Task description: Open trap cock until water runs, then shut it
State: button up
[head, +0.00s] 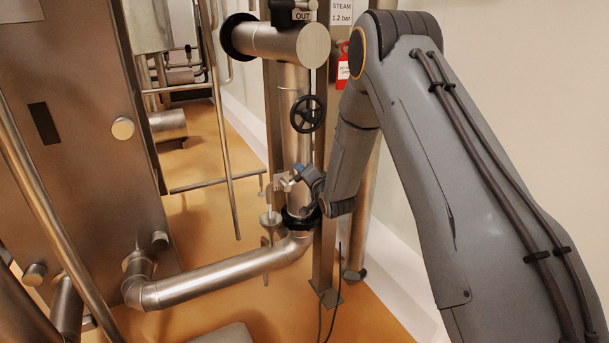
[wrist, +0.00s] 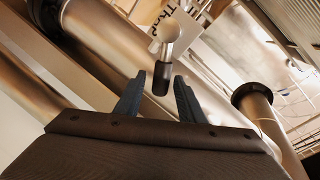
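The trap cock (head: 279,184) is a small metal fitting beside the vertical steel pipe, low in the head view. In the wrist view its lever (wrist: 163,68) is a pale metal stem with a black grip end. My gripper (head: 295,181) is at the cock; in the wrist view my gripper (wrist: 160,76) is open. Its two dark blue fingers stand on either side of the black grip, with gaps showing. A small cup or funnel (head: 270,218) sits below the cock. I can make out no running water, but the outlet is tiny in view.
A white label (wrist: 187,32) with partly hidden lettering is behind the lever. A black handwheel (head: 306,114) is on the pipe above my gripper. A large horizontal pipe (head: 215,278) runs below, and a steel post (head: 325,250) stands close behind.

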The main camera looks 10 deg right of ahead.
jog(key=v, duration=0.8)
dwell(2.2)
